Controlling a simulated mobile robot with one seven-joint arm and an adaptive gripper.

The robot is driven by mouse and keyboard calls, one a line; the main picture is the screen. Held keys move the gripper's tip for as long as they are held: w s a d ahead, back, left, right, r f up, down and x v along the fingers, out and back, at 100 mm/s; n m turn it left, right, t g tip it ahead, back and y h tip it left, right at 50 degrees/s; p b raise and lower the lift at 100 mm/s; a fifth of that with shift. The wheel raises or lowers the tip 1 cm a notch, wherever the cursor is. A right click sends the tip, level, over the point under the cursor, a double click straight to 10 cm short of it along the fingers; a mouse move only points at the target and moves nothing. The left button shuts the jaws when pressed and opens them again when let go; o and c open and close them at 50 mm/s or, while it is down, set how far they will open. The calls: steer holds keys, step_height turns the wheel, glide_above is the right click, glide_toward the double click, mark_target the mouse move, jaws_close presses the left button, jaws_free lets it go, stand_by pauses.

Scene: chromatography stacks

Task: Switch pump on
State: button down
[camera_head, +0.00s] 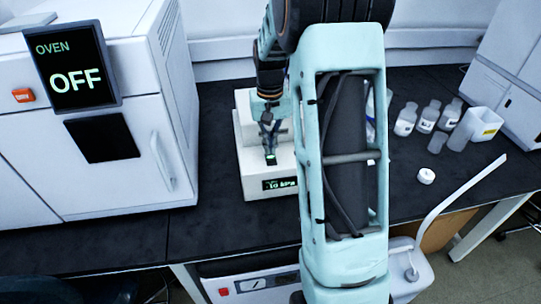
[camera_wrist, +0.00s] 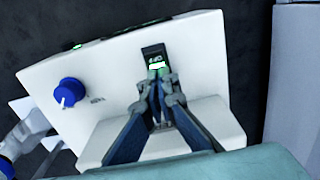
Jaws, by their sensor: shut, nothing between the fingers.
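The white box that appears to be the pump (camera_head: 252,184) stands on the dark bench, with a small lit display (camera_head: 279,184) on its front that shows a kPa reading. In the wrist view the box (camera_wrist: 110,75) carries a blue knob (camera_wrist: 69,92) and a black rocker switch (camera_wrist: 153,52) with a lit green part. My gripper (camera_wrist: 160,78) is shut and empty, its fingertips at the lower end of the switch; I cannot tell whether they touch. In the head view my gripper (camera_head: 269,150) is over the box's top, and my arm hides part of the box's right side.
The oven (camera_head: 105,140), with a sign (camera_head: 75,72) reading OFF, stands left. Several bottles (camera_head: 430,115), a white container (camera_head: 484,124) and a round lid (camera_head: 426,176) are on the right. A white unit with a hose (camera_head: 411,270) stands below the bench front.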

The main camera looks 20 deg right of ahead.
steer(key=shift+r+p, duration=2.45)
steer(key=shift+r, duration=1)
